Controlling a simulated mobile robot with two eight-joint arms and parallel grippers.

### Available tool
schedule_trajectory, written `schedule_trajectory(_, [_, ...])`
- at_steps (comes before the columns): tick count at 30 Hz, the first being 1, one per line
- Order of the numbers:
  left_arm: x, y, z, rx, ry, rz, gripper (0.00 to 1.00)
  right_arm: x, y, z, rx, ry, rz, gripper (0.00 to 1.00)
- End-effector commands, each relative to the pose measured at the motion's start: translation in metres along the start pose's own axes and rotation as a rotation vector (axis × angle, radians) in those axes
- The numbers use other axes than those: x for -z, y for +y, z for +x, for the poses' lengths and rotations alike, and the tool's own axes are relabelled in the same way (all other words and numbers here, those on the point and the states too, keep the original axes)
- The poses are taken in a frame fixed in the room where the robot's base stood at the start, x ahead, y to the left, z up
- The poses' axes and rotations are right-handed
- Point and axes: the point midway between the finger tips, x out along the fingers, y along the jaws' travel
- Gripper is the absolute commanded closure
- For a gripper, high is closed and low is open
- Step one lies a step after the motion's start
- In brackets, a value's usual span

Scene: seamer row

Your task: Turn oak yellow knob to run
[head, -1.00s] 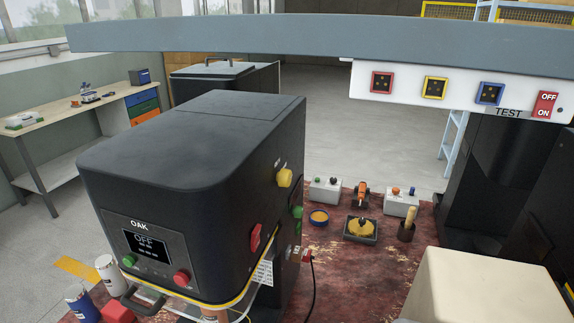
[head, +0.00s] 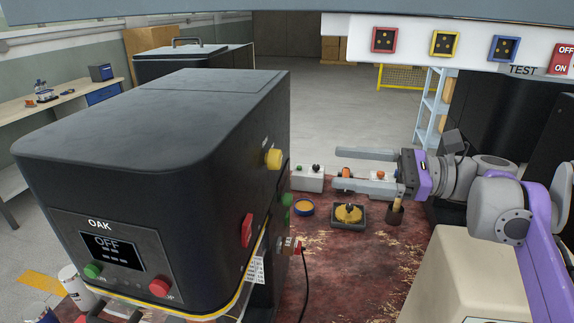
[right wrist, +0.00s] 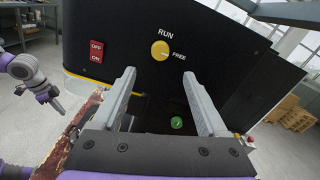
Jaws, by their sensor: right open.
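The black OAK machine (head: 150,130) stands at the left in the head view, its display reading OFF. Its yellow knob (head: 273,158) is on the right side face. In the right wrist view the yellow knob (right wrist: 160,51) is round, with RUN above it and FREE to its right; its mark seems to point towards FREE. My right gripper (head: 337,169) is open and empty, right of the knob and apart from it, fingers towards the machine. In the right wrist view its fingers (right wrist: 159,76) frame the area below the knob. My left gripper (right wrist: 55,108) shows small at the left there, its jaws unclear.
A red OFF/ON switch (right wrist: 97,52) and a green button (right wrist: 177,122) share the knob's face. A white TEST panel (head: 420,45) hangs above.

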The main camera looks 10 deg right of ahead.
Motion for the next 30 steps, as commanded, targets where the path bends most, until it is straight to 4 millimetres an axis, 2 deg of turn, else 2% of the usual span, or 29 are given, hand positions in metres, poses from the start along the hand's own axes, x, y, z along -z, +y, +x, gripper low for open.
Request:
schedule_trajectory(5, [0.0, 0.0, 0.0, 0.0, 0.0, 0.0, 1.0, -0.003, 0.0, 0.019, -0.003, -0.01, 0.004, 0.24])
schedule_trajectory(12, [0.0, 0.0, 0.001, 0.0, 0.0, 0.0, 1.0, -0.002, 0.0, 0.066, -0.004, -0.008, 0.003, 0.24])
schedule_trajectory(18, [-0.001, 0.0, 0.001, 0.0, 0.0, 0.0, 1.0, -0.002, 0.0, 0.095, -0.003, -0.007, 0.003, 0.24])
schedule_trajectory(23, [-0.001, 0.0, 0.001, 0.0, 0.0, 0.0, 1.0, -0.002, 0.0, 0.105, -0.001, -0.006, 0.002, 0.24])
schedule_trajectory(30, [-0.001, 0.0, 0.001, 0.0, 0.0, 0.0, 1.0, -0.002, 0.0, 0.107, 0.001, -0.005, 0.002, 0.24])
